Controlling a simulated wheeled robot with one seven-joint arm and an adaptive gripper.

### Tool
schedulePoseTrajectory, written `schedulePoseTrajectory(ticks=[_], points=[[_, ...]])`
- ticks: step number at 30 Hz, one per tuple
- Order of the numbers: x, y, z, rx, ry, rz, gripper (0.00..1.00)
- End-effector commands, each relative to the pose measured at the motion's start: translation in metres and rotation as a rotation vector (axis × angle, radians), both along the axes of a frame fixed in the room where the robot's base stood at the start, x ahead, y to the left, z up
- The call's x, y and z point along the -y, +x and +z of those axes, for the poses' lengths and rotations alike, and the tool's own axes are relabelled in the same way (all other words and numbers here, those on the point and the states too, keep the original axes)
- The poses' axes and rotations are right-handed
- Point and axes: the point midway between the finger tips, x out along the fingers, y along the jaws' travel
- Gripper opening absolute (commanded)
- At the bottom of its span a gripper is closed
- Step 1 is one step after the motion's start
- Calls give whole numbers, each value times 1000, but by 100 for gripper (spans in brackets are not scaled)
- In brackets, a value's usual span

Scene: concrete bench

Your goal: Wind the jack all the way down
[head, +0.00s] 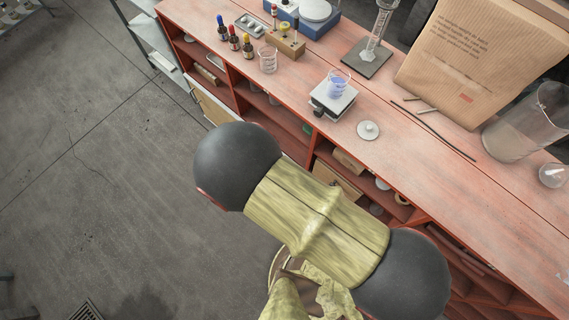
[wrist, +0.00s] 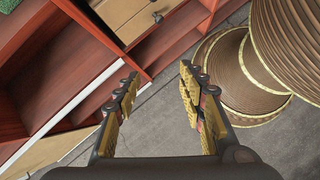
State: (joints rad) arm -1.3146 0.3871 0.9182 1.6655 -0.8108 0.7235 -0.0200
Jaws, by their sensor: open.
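The jack (head: 325,103) stands near the front edge of the red bench in the head view. It looks low, with a pale top plate and a dark part at its front left that may be its knob. A glass beaker of blue-violet liquid (head: 338,86) stands upright on the plate. My gripper (wrist: 159,78) shows in the wrist view with its two fingers apart and nothing between them. It is beside the bench's open shelves, over the grey floor. The jack is not in the wrist view. My arm hides the gripper in the head view.
A white round lid (head: 368,130) lies right of the jack. An empty beaker (head: 268,59) and dropper bottles (head: 234,40) stand to its left. A stand with a cylinder (head: 367,57), a paper sack (head: 478,62) and a large glass vessel (head: 522,125) stand behind and right.

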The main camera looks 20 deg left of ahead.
Motion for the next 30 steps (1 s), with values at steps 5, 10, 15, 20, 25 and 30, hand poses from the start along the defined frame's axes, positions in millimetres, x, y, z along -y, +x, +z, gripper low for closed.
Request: schedulePoseTrajectory(ticks=[5,10,15,20,25,30], points=[[-1,0,4,6,-14,38,40],[16,40,45,138,-197,209,40],[15,96,121,372,-448,410,40],[-1,123,186,575,-621,521,40],[-8,130,219,672,-705,547,40],[-2,141,222,678,-719,544,40]])
